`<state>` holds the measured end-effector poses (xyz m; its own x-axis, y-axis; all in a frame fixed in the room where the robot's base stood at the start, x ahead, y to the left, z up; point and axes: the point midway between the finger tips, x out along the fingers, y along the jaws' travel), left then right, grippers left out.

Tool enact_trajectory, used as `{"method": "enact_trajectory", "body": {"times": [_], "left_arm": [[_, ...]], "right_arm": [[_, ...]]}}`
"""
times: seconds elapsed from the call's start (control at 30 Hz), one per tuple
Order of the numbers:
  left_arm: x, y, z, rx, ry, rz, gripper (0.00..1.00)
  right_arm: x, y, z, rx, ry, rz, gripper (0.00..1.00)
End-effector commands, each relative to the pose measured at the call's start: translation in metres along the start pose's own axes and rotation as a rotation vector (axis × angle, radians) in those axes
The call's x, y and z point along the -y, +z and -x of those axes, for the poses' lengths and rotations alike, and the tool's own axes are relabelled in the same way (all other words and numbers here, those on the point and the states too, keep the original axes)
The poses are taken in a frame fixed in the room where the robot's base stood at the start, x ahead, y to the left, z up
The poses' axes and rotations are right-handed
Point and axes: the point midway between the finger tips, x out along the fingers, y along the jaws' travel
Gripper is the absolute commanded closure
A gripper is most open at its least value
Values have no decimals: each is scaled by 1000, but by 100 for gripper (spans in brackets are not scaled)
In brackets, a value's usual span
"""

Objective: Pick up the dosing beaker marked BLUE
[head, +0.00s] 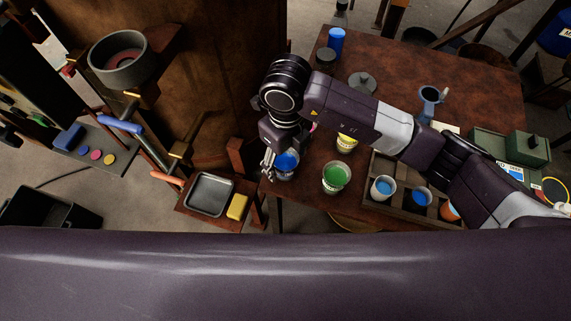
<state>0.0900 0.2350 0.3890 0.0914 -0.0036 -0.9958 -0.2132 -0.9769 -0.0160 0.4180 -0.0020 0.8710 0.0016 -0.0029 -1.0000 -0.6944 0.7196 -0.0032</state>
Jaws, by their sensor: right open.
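A beaker with blue contents (286,166) stands near the left edge of the brown table. Its label is too small to read. My right gripper (267,172) is open, pointing down at the left side of this beaker and partly overlapping it in the picture. I cannot tell whether the fingers touch it. A beaker with green contents (336,177) stands to its right, and one with yellow contents (347,142) stands behind, partly hidden by my right arm. My left gripper is not in view.
A wooden divided crate (402,212) holds cups, two with blue contents. A blue cylinder (336,38) and a grey lidded item (361,83) stand at the back. A low stand at left holds a grey tray (210,195) and a yellow block (237,207).

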Motion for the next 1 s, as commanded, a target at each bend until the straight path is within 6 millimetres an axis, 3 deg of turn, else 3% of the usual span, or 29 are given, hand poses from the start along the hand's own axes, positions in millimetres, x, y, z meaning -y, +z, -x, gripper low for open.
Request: {"method": "enact_trajectory", "body": {"times": [0.1, 0.23, 0.53, 1.0], "left_arm": [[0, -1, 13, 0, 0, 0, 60], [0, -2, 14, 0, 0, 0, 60], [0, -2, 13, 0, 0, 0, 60], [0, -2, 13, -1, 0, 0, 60]], "right_arm": [[0, 2, -16, -5, 4, -2, 37], [0, 3, -32, -2, 3, -1, 37], [0, 3, -38, 1, 3, 2, 38], [0, 4, -37, 2, 3, 1, 88]]}}
